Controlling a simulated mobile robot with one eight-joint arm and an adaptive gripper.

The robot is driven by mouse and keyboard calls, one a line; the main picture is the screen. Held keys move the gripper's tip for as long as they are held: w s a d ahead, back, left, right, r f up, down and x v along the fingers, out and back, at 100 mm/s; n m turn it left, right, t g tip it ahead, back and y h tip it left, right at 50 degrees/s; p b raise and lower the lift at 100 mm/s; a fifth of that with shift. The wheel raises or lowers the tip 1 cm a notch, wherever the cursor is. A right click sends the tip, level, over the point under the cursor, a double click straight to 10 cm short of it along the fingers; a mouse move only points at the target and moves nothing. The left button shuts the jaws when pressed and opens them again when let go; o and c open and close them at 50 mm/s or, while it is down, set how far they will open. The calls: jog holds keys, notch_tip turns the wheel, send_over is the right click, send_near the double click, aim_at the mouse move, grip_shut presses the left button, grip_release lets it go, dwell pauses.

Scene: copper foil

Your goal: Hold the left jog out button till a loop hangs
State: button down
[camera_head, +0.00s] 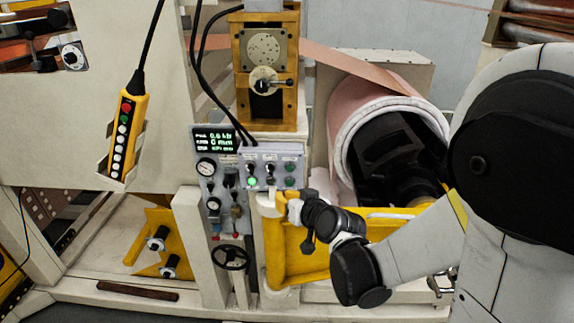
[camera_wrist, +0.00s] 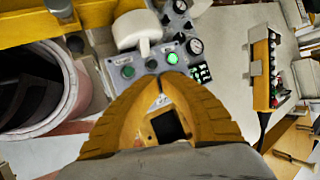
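A small grey button box (camera_head: 272,153) carries switches above and buttons below, also in the wrist view (camera_wrist: 148,62). Its lower left button (camera_head: 252,182) glows green; I take it for the lit button (camera_wrist: 172,58) in the wrist view. Labels are too small to read. The copper foil (camera_head: 350,65) runs as a straight slanted strip from the roll (camera_head: 375,95) behind the yellow stand; no loop shows. My gripper (camera_wrist: 160,88) has its yellow fingertips together, with nothing seen between them. The tips appear just in front of the box; contact cannot be told.
A grey panel (camera_head: 208,185) with a display, gauges and a handwheel stands left of the box. A yellow pendant (camera_head: 124,135) hangs further left. A yellow post and gate (camera_head: 300,250) stand below the box, with a white part (camera_wrist: 137,30) close to my fingers.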

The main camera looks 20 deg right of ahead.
jog(key=shift+w, duration=0.1)
send_near(281, 171)
notch_tip(281, 171, down, 2)
jog(key=w+a, duration=0.2)
jog(key=shift+w+d+f, duration=0.1)
jog(key=shift+w+f, duration=0.05)
jog(key=shift+w, duration=0.7)
dwell(0.9)
jog(key=shift+w+d, duration=0.15)
jog(key=shift+w, duration=0.25)
jog(key=shift+w+d, duration=0.15)
jog(key=shift+w, duration=0.3)
dwell(0.6)
jog(key=shift+s+b, duration=0.1)
jog(key=shift+b, duration=0.2)
dwell(1.6)
jog(key=shift+s+a, duration=0.3)
jog(key=shift+s, duration=0.45)
